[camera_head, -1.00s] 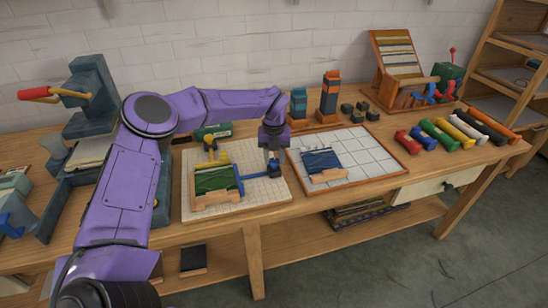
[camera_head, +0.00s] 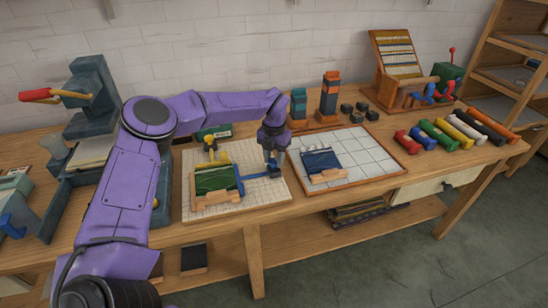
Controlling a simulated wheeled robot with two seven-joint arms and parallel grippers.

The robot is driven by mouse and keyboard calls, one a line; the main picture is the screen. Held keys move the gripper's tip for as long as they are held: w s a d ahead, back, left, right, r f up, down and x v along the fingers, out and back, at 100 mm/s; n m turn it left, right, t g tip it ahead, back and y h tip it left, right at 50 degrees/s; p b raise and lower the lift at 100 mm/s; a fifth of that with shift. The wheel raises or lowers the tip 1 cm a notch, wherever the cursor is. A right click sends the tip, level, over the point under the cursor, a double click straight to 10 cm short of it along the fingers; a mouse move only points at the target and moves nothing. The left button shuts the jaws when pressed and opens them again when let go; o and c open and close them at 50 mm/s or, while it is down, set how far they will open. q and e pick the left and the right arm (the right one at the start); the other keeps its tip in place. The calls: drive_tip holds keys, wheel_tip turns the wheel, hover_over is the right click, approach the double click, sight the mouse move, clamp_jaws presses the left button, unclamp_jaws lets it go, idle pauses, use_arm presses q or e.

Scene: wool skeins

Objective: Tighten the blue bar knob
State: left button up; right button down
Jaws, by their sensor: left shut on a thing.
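My left gripper (camera_head: 274,160) points down at the right end of a blue bar (camera_head: 256,176). It is shut on the blue knob (camera_head: 274,171) there, which is mostly hidden by the fingers. The blue bar runs left to a wooden frame with green wool (camera_head: 214,181). A yellow clamp piece (camera_head: 212,154) stands behind that frame. All of these are on a cream gridded board (camera_head: 238,207). My right gripper is not in view.
A second gridded board (camera_head: 370,168) to the right holds a frame with blue wool (camera_head: 322,164). Several coloured rolls (camera_head: 460,132) lie at the right of the table. A dark press with a red handle (camera_head: 38,95) stands at left.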

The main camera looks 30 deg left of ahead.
sight(274, 161)
use_arm(q)
drive_tip(key=o, duration=1)
drive_tip(key=shift+o, duration=0.2)
wheel_tip(274, 161, up, 11)
drive_tip(key=b, duration=0.1)
drive_tip(key=shift+f, duration=0.2)
